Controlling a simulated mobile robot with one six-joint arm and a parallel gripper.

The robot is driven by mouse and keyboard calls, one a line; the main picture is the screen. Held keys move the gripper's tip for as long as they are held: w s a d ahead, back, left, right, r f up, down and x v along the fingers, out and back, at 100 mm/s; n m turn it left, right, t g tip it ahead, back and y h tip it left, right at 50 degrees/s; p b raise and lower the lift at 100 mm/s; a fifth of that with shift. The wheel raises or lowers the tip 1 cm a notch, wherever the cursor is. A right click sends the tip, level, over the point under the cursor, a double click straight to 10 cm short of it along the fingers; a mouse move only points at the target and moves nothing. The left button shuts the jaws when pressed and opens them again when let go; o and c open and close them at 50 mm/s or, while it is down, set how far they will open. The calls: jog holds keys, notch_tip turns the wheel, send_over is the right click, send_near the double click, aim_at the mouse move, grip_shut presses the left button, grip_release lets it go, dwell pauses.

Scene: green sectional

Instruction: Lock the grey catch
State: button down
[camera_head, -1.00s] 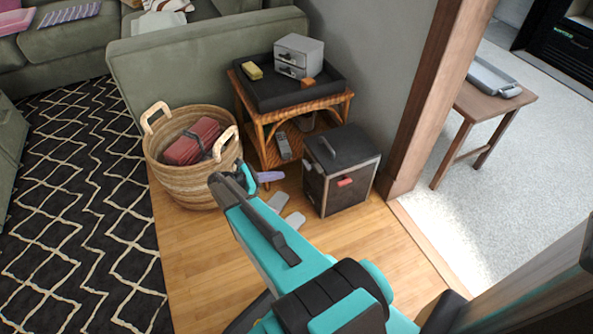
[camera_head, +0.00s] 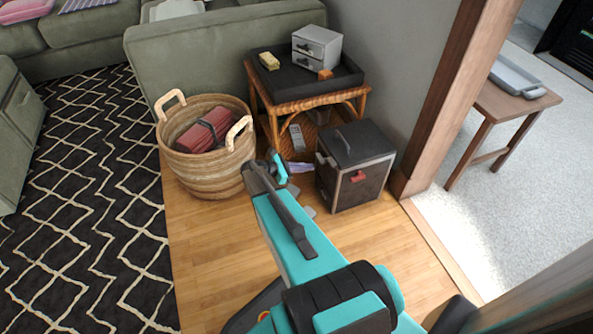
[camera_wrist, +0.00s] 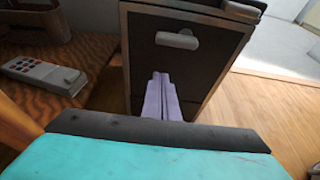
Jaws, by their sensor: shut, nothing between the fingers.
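The grey catch (camera_wrist: 177,39) is a small rounded bar lying nearly level on a dark panel of the box, just below the lid, in the wrist view. In the head view the catch (camera_head: 325,160) shows small on the box's left side. The box (camera_head: 350,192) is dark with pale edges and a black lid (camera_head: 362,140) with a handle. My gripper (camera_wrist: 160,78) has its lilac fingers together and empty, pointing at the panel below the catch. I cannot tell whether they touch it. In the head view my gripper (camera_head: 302,168) is left of the box.
A red catch (camera_head: 358,177) is on the box's front. A wicker table (camera_head: 285,110) with a black tray stands behind; a remote (camera_wrist: 42,74) lies on its lower shelf. A basket (camera_head: 212,175) stands left, and a door frame (camera_head: 445,100) right. The wood floor in front is partly clear.

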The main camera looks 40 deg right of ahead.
aim_at(321, 158)
jog(key=shift+s+d+r+b, duration=0.1)
jog(key=shift+d+r+b, duration=0.2)
jog(key=shift+r, duration=0.25)
jog(key=shift+s+d+r+b, duration=0.15)
jog(key=shift+d+r+b, duration=0.1)
jog(key=shift+r, duration=0.35)
jog(key=shift+s+d+r+b, duration=0.1)
jog(key=shift+d+r+b, duration=0.15)
jog(key=shift+r, duration=0.3)
jog(key=shift+s, duration=0.1)
